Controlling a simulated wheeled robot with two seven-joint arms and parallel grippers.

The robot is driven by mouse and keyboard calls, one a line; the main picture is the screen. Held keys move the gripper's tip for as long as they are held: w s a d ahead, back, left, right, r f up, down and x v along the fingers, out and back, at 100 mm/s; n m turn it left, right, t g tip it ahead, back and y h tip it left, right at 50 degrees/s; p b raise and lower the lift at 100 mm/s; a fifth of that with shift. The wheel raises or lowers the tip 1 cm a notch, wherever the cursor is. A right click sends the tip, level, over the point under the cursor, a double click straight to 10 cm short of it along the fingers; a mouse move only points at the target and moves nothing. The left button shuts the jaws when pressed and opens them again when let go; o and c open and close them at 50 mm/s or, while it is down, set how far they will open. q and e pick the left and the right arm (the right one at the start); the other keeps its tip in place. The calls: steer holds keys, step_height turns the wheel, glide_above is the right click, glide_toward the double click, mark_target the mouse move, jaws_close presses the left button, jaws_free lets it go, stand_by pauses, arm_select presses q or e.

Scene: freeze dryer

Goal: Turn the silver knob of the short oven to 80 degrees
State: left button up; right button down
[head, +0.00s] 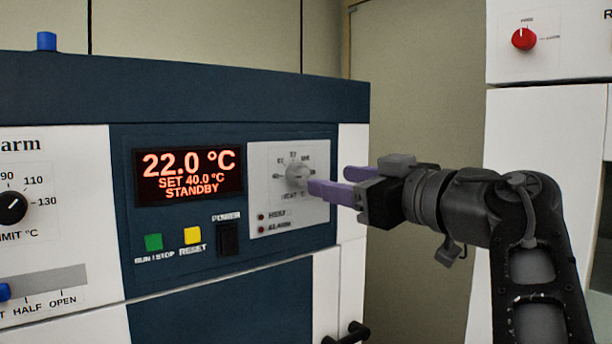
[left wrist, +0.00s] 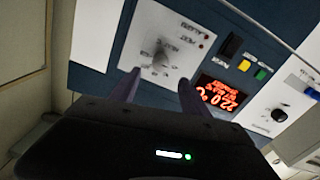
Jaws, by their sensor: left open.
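The short oven (head: 230,100) has a dark blue front with a red display (head: 188,175) reading 22.0 °C, SET 40.0 °C, STANDBY. The silver knob (head: 297,175) sits on a light grey dial plate (head: 262,212) right of the display. Its dial numbers are too small to read clearly. My left gripper (head: 328,180) has two purple fingers, is open, and points at the knob from the right. In the left wrist view, the knob (left wrist: 158,54) lies just beyond and between the open fingertips (left wrist: 160,79). I cannot tell whether a finger touches it. My right gripper is not in view.
Below the display are a green button (head: 153,242), a yellow button (head: 192,235) and a black power switch (head: 228,238). A black limit knob (head: 12,208) is at the left. A white unit with a red knob (head: 523,39) stands at the right. A black handle (head: 347,334) juts out below.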

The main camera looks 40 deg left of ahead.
mark_target(303, 175)
arm_select(q)
steer(key=p+x, duration=0.1)
steer(key=x, duration=0.7)
steer(key=shift+c, duration=0.5)
steer(key=shift+d, duration=0.1)
jaws_close()
